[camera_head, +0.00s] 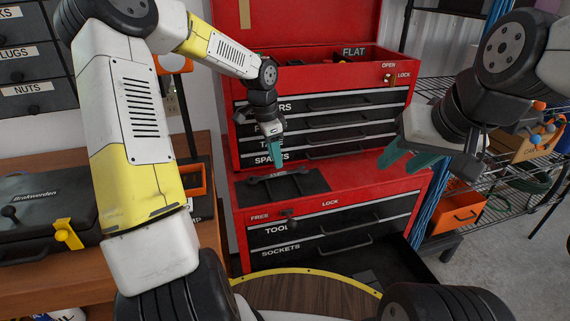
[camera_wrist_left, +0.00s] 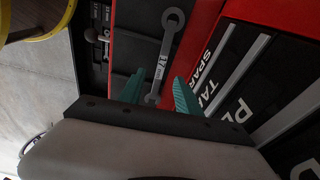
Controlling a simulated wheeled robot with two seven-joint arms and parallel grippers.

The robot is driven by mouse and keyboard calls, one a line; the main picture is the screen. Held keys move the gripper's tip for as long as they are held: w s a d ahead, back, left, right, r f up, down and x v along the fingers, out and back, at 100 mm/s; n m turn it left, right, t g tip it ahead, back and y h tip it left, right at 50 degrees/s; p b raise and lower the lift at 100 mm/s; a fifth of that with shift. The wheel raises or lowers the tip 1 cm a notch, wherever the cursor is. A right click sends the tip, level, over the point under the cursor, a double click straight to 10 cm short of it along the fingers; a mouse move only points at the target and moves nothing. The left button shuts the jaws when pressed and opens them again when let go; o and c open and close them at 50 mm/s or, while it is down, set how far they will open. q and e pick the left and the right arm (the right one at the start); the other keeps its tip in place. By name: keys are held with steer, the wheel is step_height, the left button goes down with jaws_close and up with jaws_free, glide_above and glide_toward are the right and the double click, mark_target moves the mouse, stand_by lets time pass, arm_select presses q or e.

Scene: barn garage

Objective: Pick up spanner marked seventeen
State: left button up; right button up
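A grey spanner (camera_head: 259,180) lies on a black mat (camera_head: 305,187) on top of the lower red tool cabinet. The left wrist view shows the spanner (camera_wrist_left: 168,48) lengthwise, with a small pale marking on its shank that looks like 17. My left gripper (camera_head: 277,160) points down over the spanner and hides part of it in the head view. In the left wrist view its teal fingers (camera_wrist_left: 158,93) are apart, with the spanner's near end appearing between them, not gripped. My right gripper (camera_head: 408,158) is open and empty, to the right of the cabinet top.
The upper red tool chest (camera_head: 322,82) stands directly behind the mat. An open lower drawer (camera_head: 405,270) juts out at the front right. A wooden bench with a black case (camera_head: 45,212) is at left. A wire shelf with an orange bin (camera_head: 455,216) is at right.

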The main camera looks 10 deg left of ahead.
mark_target(278, 174)
arm_select(q)
steer(key=f, duration=0.5)
steer(key=shift+w+d, duration=0.25)
jaws_close()
